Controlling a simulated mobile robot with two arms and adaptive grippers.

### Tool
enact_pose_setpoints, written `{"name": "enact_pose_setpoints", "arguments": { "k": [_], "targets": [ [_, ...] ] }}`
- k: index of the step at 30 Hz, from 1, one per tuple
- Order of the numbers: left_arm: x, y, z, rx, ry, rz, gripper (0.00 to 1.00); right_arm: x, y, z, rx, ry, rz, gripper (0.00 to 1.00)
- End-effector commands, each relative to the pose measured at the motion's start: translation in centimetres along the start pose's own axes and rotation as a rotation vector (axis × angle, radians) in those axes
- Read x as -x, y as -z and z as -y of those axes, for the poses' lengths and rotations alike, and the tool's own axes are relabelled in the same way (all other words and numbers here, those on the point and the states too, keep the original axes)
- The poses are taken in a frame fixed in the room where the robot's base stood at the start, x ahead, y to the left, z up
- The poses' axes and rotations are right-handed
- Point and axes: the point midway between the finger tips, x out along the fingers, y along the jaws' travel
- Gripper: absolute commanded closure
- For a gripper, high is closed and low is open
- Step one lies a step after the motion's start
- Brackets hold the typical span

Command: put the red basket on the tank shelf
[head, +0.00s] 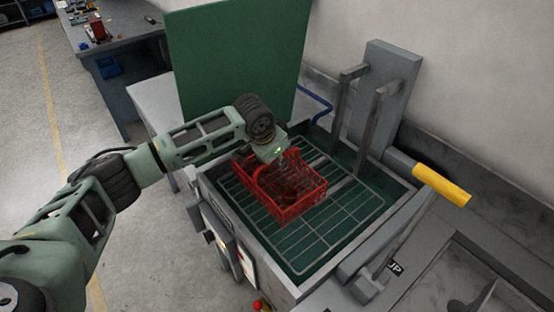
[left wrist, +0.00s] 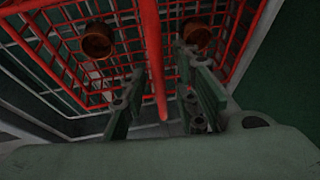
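The red wire basket (head: 307,207) is over the tank shelf (head: 345,207), a wire rack inside the green-lined tank. It looks level and appears to rest on the rack, though its underside is hard to see. In the left wrist view two copper coils (left wrist: 97,40) (left wrist: 196,36) are inside the basket. My left gripper (head: 284,163) is at the basket's handle. In the left wrist view the red handle bar (left wrist: 153,50) runs between my two fingers (left wrist: 160,68), with gaps on both sides. My right gripper is out of view.
A green lid (head: 238,60) stands raised behind the tank. Grey uprights (head: 375,120) and a yellow-gripped lever (head: 442,186) are at the tank's right. The tank's metal rim (head: 245,232) surrounds the rack. A workbench (head: 115,45) stands at the back left.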

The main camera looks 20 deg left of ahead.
Motion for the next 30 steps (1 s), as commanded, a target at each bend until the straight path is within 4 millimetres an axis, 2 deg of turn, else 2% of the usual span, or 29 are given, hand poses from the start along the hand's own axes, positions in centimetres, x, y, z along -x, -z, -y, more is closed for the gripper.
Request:
{"name": "enact_pose_setpoints", "arguments": {
  "k": [5,12,18,23,30],
  "targets": [
    [2.0,0.1,0.1,0.001,0.001,-0.004,0.72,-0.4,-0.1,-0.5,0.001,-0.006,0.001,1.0],
    [7.2,0.1,0.1,0.001,0.002,-0.005,0.72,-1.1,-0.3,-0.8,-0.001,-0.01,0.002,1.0],
    [10.5,0.1,0.1,0.001,0.002,-0.003,0.72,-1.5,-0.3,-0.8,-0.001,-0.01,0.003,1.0],
    [11.7,0.0,0.0,0.001,0.0,0.0,0.72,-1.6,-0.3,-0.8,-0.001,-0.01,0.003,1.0],
    [11.9,0.0,0.0,0.001,0.0,0.0,0.72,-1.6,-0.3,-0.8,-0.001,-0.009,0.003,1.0]
  ]
}}
